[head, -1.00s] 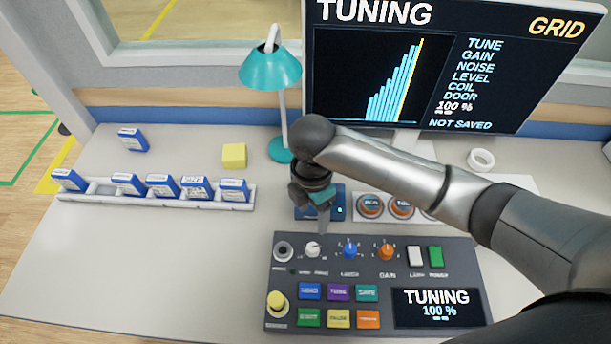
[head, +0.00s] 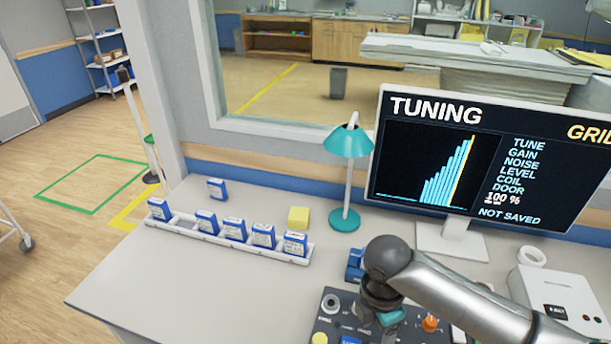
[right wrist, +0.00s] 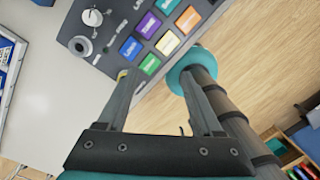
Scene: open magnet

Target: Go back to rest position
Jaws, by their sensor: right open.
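My right arm comes in from the right in the head view, and its gripper (head: 385,325) hangs over the control panel (head: 345,305) at the bottom edge. In the right wrist view the right gripper (right wrist: 160,80) has its two fingers apart with nothing between them. The panel (right wrist: 120,15) shows beyond the fingertips with its knobs and coloured buttons. My left gripper is not in view. The monitor (head: 470,160) reads TUNING, 100 % and NOT SAVED. The lower part of the panel is out of the head view.
A yellow block (head: 298,217) and a teal lamp (head: 347,142) stand near the back. A white box (head: 562,300) is at the right. The desk's left front (head: 150,280) is clear.

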